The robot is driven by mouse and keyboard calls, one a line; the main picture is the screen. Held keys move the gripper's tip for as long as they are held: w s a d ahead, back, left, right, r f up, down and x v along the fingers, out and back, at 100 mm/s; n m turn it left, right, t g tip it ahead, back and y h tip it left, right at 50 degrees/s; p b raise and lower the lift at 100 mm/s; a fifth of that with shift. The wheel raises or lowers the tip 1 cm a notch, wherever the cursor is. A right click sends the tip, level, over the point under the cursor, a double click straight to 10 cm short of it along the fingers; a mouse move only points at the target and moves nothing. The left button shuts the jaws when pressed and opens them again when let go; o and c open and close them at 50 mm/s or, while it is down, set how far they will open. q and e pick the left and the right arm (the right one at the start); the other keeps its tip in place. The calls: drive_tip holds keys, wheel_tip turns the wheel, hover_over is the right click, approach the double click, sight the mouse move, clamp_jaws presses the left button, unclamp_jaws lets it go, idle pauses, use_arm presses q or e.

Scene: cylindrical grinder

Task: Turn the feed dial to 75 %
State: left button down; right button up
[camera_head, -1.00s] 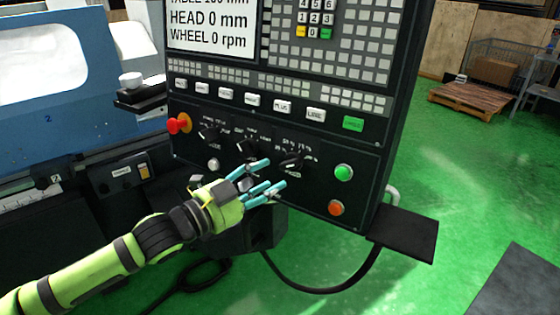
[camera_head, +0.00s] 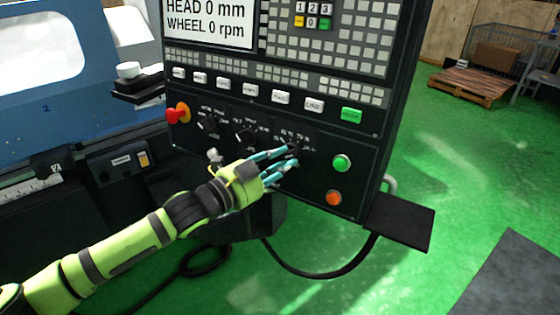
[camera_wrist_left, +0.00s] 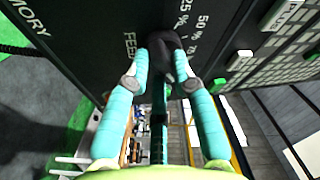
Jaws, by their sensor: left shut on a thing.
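The feed dial (camera_wrist_left: 166,44) is a black knob on the control panel, marked FEED with 25 %, 50 % and 75 % around it in the left wrist view. My left gripper (camera_head: 291,158) has its teal fingers at the dial. In the left wrist view my left gripper (camera_wrist_left: 164,62) is shut on the knob, with a fingertip on either side. The fingers hide part of the dial in the head view, and I cannot tell which mark its pointer is at. My right gripper is in neither view.
Two other black dials sit left on the panel (camera_head: 210,126). A green button (camera_head: 341,163) and an orange button (camera_head: 334,198) are to the right of the feed dial. A red stop button (camera_head: 174,116) is at the far left. A black shelf (camera_head: 400,222) juts out at lower right.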

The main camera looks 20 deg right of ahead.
use_arm(q)
drive_tip(key=shift+s+d+n+t, duration=0.1)
drive_tip(key=shift+n+t, duration=0.5)
drive_tip(key=shift+n, duration=0.95)
drive_tip(key=shift+s+d+n+t, duration=0.1)
drive_tip(key=shift+n+t, duration=0.5)
drive_tip(key=shift+n, duration=1)
drive_tip(key=shift+s+n+t, duration=0.1)
drive_tip(key=shift+n+t, duration=0.5)
drive_tip(key=shift+n, duration=0.95)
drive_tip(key=c, duration=1)
unclamp_jaws()
drive_tip(key=shift+c, duration=0.2)
drive_tip(key=v, duration=1.2)
drive_tip(key=shift+d+y, duration=0.1)
drive_tip(key=shift+y, duration=0.2)
